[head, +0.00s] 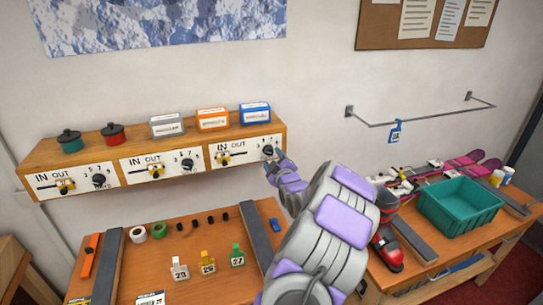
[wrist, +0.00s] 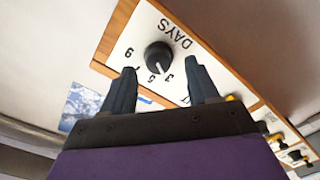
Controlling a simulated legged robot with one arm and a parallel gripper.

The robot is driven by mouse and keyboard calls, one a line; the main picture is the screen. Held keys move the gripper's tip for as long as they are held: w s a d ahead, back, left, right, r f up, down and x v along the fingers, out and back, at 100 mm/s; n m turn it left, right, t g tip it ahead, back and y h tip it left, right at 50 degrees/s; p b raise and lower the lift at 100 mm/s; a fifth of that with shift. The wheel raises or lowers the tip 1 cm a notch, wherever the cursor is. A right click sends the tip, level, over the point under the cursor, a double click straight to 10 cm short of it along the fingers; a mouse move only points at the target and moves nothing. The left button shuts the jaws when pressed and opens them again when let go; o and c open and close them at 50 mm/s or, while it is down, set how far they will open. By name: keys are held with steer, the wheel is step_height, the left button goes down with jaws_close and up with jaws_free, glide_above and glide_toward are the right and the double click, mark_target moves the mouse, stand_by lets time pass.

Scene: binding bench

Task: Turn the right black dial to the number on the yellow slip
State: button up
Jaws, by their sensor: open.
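The right black dial (head: 268,151) is at the right end of the right white panel on the wooden shelf unit. In the wrist view the dial (wrist: 158,57) is round, with a white pointer line that runs down-right toward the printed 3. In the head view my arm reaches up to this dial. A yellow numbered tag (head: 207,262) stands on the bench; no other yellow slip is clear.
Two more panels with dials and IN/OUT sliders lie to the left. Pots and boxes (head: 212,118) stand on the shelf top. White and green (head: 237,257) tags flank the yellow one. A teal bin (head: 460,206) stands on the right table. A wall rail (head: 420,113) is right of the shelf.

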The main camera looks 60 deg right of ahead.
mark_target(269, 151)
steer(key=shift+x, duration=1.4)
steer(key=shift+c, duration=0.2)
steer(key=c, duration=1)
